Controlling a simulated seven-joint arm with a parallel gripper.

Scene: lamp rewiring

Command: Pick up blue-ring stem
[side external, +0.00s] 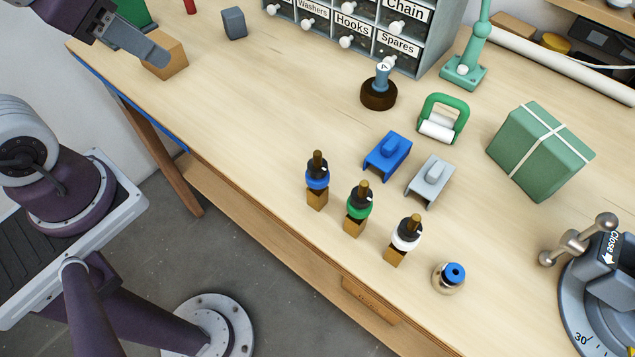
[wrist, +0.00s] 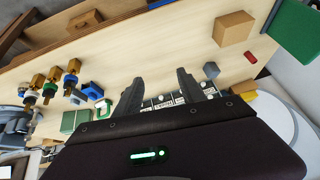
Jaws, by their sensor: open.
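The blue-ring stem (side external: 317,181) stands upright on a wooden block near the table's front edge, with a dark brown top above its blue ring. It also shows at the left in the wrist view (wrist: 71,80). Beside it stand a green-ring stem (side external: 358,208) and a white-ring stem (side external: 406,237), both on similar blocks. My gripper (side external: 155,48) is at the upper left in the side view, well away from the stems. Its fingers are apart with nothing held between them in the wrist view (wrist: 156,80).
A wooden block (side external: 170,62) is partly behind my gripper in the side view. A blue bracket (side external: 387,155) and a grey bracket (side external: 430,181) lie behind the stems. A blue-topped round part (side external: 449,279) stands to their right. The table between my gripper and the stems is clear.

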